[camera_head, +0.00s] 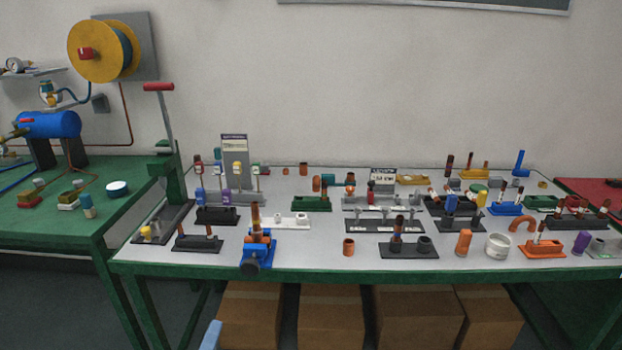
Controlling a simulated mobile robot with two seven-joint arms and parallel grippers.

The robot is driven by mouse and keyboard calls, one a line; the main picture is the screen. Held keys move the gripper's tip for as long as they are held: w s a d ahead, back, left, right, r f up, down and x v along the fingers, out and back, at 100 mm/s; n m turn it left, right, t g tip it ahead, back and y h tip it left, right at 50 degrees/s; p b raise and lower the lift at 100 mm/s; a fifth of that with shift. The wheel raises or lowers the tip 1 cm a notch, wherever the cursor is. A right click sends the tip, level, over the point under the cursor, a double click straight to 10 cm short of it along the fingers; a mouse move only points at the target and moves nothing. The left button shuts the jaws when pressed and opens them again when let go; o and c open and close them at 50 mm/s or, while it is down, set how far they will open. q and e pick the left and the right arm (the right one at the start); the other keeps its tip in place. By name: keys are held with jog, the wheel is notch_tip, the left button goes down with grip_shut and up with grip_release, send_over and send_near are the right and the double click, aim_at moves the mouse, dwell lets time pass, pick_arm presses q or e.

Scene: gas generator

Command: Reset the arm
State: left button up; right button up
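Neither of my grippers shows in the head view. A small pale blue piece (211,335) pokes in at the bottom edge, left of centre; I cannot tell what it belongs to. The long grey workbench (320,255) with a green frame stands in front of me. It carries many small fixtures and fittings, and no arm is over it.
A blue vise (258,252) is at the bench's front edge. A lever press (165,135) with a red handle rises at the left end. A green table (115,210) with a blue tank (50,124) stands left. Cardboard boxes (330,312) are underneath.

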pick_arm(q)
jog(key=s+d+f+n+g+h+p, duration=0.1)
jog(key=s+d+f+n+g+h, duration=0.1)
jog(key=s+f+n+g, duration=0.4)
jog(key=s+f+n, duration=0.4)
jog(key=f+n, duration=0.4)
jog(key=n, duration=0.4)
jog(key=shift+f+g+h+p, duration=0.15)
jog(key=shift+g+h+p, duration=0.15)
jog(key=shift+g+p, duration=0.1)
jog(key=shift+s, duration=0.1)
